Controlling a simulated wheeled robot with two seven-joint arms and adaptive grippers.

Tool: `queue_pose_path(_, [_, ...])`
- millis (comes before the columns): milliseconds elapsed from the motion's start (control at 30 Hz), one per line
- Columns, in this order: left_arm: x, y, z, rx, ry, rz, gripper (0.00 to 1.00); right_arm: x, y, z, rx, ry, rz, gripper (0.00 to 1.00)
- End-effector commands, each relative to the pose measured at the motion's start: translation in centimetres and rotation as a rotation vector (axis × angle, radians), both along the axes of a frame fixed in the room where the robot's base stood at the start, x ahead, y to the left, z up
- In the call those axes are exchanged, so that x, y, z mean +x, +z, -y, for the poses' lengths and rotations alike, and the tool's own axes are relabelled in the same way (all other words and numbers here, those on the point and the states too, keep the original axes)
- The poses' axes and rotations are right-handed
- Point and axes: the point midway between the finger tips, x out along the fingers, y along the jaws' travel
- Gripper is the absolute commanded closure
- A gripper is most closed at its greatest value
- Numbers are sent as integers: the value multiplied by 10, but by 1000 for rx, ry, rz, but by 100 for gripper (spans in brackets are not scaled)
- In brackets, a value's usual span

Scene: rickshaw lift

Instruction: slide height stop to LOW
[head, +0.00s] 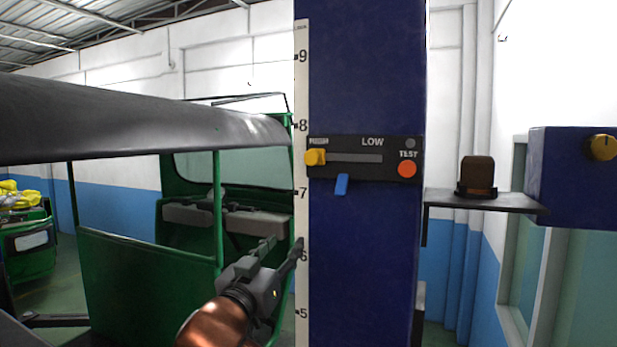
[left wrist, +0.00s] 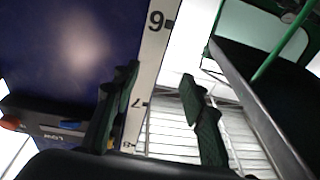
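The height stop, a yellow slider knob (head: 315,157), sits at the left end of a horizontal grey slot (head: 355,158) on a black panel (head: 390,146). "LOW" is printed above the slot's right part; the label over the knob is too small to read. My left gripper (head: 285,245) is below and left of the panel, apart from the knob, in front of the green rickshaw. In the left wrist view its two fingers (left wrist: 158,82) are spread with nothing held between them. My right gripper is out of view.
A blue column (head: 365,270) carries the panel, with a white numbered scale (head: 302,90) along its left edge. An orange TEST button (head: 407,169) and a blue tab (head: 342,184) are close to the slot.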

Motion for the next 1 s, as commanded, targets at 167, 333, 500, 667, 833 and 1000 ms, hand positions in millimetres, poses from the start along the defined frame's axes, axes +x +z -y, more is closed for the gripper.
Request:
queue_pose_path(167, [-62, 110, 25, -36, -44, 150, 61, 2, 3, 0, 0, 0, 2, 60])
queue_pose_path(333, [-92, 150, 34, -54, -65, 207, 61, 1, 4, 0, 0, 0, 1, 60])
queue_pose_path(500, [-85, 161, 39, -55, -68, 212, 61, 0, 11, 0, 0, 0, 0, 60])
queue_pose_path(667, [-63, 171, 46, -55, -68, 211, 61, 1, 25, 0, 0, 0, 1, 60])
queue_pose_path(833, [-41, 180, 53, -56, -67, 212, 61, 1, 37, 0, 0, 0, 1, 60])
queue_pose_path(1000, [-29, 184, 57, -55, -68, 214, 61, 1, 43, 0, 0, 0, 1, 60])
